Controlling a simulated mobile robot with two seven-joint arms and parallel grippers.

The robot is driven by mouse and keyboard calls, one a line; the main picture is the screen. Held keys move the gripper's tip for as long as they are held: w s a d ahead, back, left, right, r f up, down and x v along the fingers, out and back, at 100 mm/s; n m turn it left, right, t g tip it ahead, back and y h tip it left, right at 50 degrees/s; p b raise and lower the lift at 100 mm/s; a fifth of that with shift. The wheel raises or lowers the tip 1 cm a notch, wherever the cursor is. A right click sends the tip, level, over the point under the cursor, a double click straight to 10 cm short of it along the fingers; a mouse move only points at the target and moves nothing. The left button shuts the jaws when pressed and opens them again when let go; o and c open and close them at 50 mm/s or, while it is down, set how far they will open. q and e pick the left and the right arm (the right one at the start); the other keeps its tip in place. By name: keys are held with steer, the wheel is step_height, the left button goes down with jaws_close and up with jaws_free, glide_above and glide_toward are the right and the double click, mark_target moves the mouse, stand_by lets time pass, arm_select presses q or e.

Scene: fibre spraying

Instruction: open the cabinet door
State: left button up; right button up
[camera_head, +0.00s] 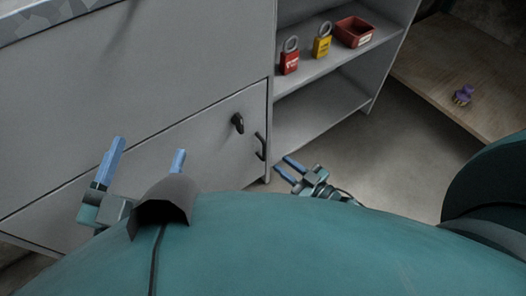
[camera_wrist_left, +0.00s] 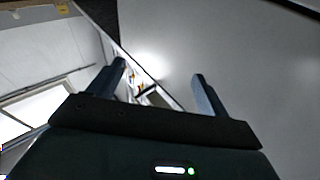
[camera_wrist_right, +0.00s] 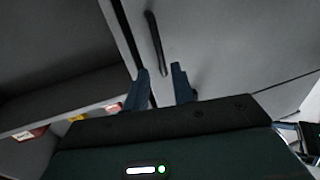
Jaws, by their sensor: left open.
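The grey cabinet door (camera_head: 185,140) is flush with the cabinet front in the head view. Its dark curved handle (camera_head: 260,146) is near the right edge, with a dark round knob (camera_head: 237,123) to its upper left. My right gripper (camera_head: 284,168) is open and empty, just right of and below the handle. In the right wrist view the handle (camera_wrist_right: 155,42) stands ahead of the fingertips (camera_wrist_right: 160,74), roughly in line with the gap; contact is not visible. My left gripper (camera_head: 148,153) is open and empty, in front of the cabinet's lower left.
Open shelves (camera_head: 325,65) right of the door hold a red padlock (camera_head: 289,62), a yellow padlock (camera_head: 322,45) and a red box (camera_head: 354,33). A wooden surface (camera_head: 440,70) with a small purple item (camera_head: 463,95) is at right. Bare floor (camera_head: 385,150) lies between.

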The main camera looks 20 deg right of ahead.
steer(key=b+x, duration=0.2)
steer(key=x, duration=0.6)
steer(key=shift+w+a, duration=0.15)
arm_select(q)
steer(key=shift+w+r+m+t+h, duration=0.25)
steer(key=shift+r+m+t+h, duration=0.1)
steer(key=shift+r, duration=0.15)
steer(key=shift+w+r+m+t+h, duration=0.25)
steer(key=shift+r+h, duration=0.1)
steer(key=shift+r, duration=0.15)
arm_select(e)
jaws_close()
